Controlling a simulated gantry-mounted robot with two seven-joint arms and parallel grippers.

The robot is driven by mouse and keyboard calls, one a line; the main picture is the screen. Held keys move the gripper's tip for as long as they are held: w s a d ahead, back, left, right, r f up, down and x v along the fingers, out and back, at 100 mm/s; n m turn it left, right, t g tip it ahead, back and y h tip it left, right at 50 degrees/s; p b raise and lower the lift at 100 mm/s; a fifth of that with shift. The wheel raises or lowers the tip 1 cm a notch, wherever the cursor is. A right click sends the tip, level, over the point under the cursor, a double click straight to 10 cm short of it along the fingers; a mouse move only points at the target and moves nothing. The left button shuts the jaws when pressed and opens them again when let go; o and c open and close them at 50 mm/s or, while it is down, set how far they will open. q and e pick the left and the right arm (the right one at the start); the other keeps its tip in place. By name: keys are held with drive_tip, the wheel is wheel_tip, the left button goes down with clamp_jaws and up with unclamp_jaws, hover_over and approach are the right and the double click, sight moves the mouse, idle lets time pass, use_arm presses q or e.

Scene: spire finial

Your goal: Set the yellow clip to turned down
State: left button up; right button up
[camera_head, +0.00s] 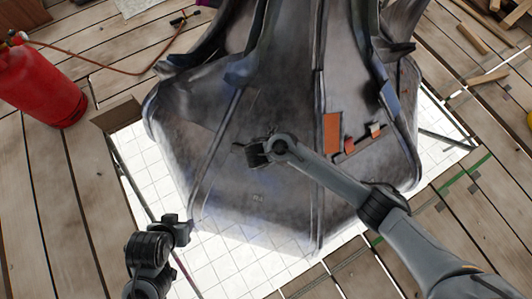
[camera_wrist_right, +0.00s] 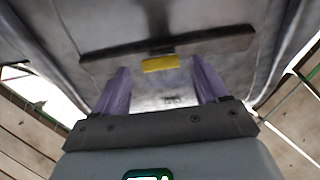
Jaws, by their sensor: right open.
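The yellow clip (camera_wrist_right: 161,64) shows in the right wrist view as a small flat yellow piece. It sits at the lower edge of a dark bar (camera_wrist_right: 110,58) on the grey metal spire (camera_head: 262,215). My right gripper (camera_wrist_right: 162,77) is open, with its two purple-grey fingers on either side of the clip in the picture and nothing held between them. Whether the fingers touch the spire I cannot tell. In the head view my right gripper (camera_head: 250,152) is over the spire's near face and the clip cannot be made out. My left gripper (camera_head: 182,230) is at the lower left, apart from the spire.
Orange and rust-coloured plates (camera_head: 332,134) sit on the spire right of my right gripper. A red gas cylinder (camera_head: 38,85) with a hose stands at the left on a plank deck (camera_head: 60,200). White tiled ground (camera_head: 235,265) shows in the opening around the spire.

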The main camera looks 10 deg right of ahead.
drive_tip(key=b+x, duration=0.1)
drive_tip(key=x, duration=0.1)
drive_tip(key=b+x, duration=0.1)
drive_tip(key=x, duration=0.1)
drive_tip(key=shift+s+f+b, duration=0.15)
drive_tip(key=shift+f+b, duration=0.1)
drive_tip(key=shift+b, duration=0.05)
drive_tip(key=shift+d+f, duration=0.1)
drive_tip(key=shift+f, duration=0.1)
drive_tip(key=shift+w, duration=0.25)
drive_tip(key=shift+c, duration=0.4)
